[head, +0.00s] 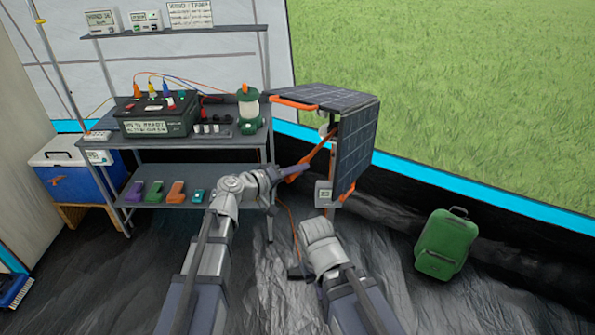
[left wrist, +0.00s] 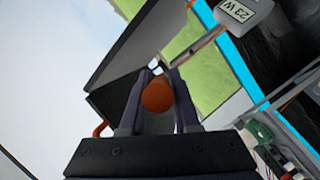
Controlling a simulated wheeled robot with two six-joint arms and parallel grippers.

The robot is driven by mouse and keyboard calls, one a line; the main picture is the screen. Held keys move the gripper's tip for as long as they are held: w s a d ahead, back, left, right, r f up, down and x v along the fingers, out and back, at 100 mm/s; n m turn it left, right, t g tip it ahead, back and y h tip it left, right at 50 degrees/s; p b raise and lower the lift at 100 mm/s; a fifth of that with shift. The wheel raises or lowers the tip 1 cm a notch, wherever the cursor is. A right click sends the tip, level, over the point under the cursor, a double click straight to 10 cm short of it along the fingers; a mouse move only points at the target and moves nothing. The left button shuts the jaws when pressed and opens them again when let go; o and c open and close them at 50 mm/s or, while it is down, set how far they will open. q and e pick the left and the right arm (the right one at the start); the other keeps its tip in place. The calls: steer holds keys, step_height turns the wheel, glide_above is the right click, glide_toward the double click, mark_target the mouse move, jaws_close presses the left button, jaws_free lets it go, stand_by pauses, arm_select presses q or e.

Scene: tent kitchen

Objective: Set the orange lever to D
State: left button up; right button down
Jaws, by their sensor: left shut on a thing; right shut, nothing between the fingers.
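The orange lever (head: 321,148) slants up and right from my left gripper to the stand of the dark solar panel (head: 357,145). My left gripper (head: 299,173) is shut on the lever's lower end. In the left wrist view the lever's round orange end (left wrist: 158,96) sits between the two fingers (left wrist: 158,100). No letter D can be made out in either view. My right gripper (head: 297,272) is low over the dark floor, shut and empty, away from the lever.
A small display box (head: 325,194) is on the panel stand; in the left wrist view the display (left wrist: 238,12) reads 23 W. A metal shelf (head: 150,195) with a black power box (head: 157,114) and green lantern (head: 249,108) stands left.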

arm_select(q)
jaws_close()
stand_by(0.8)
